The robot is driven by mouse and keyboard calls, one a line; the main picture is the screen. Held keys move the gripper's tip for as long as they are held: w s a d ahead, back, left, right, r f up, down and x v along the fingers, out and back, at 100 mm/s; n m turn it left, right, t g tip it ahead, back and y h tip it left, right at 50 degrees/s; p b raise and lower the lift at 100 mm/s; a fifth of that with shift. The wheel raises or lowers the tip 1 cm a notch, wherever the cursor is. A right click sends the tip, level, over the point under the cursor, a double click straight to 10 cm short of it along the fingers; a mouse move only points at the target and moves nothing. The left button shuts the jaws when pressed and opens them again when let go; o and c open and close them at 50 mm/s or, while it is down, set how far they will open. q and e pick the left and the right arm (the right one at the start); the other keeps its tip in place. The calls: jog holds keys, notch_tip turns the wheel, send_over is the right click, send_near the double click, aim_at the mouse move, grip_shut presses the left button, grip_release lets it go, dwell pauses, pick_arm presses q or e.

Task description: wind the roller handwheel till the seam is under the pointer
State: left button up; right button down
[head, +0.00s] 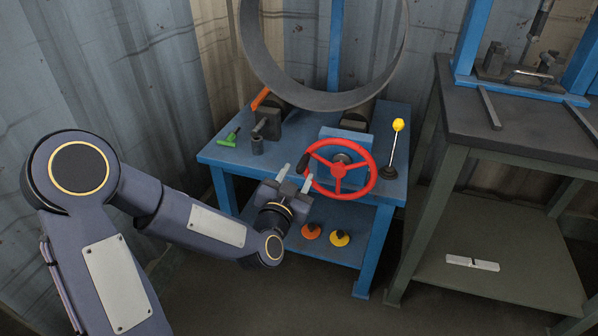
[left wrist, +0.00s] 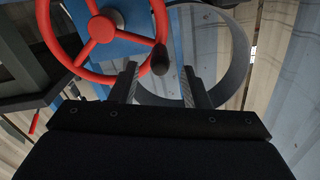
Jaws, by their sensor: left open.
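The red handwheel (head: 351,188) is on the front of the blue roller stand, with its black crank knob (head: 303,161) at the upper left of the rim. My left gripper (head: 296,176) is open and empty, just left of the wheel. In the left wrist view, the knob (left wrist: 160,58) shows between and just beyond the fingertips (left wrist: 159,70); I cannot tell whether they touch it. The large grey pipe ring (head: 328,101) rests upright on the rollers. I cannot make out the seam. An orange bar (head: 260,98) beside the ring may be the pointer. My right gripper is not in view.
The blue stand (head: 220,155) also carries a green-handled part (head: 230,138) and a yellow-knobbed lever (head: 398,125) right of the wheel. Orange (head: 311,231) and yellow (head: 340,238) knobbed discs sit on its lower shelf. A dark workbench (head: 520,135) stands at right.

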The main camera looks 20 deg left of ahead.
pick_arm(q)
jog(key=shift+w+d, duration=0.1)
jog(key=shift+w, duration=2.25)
jog(key=shift+c, duration=0.2)
grip_shut()
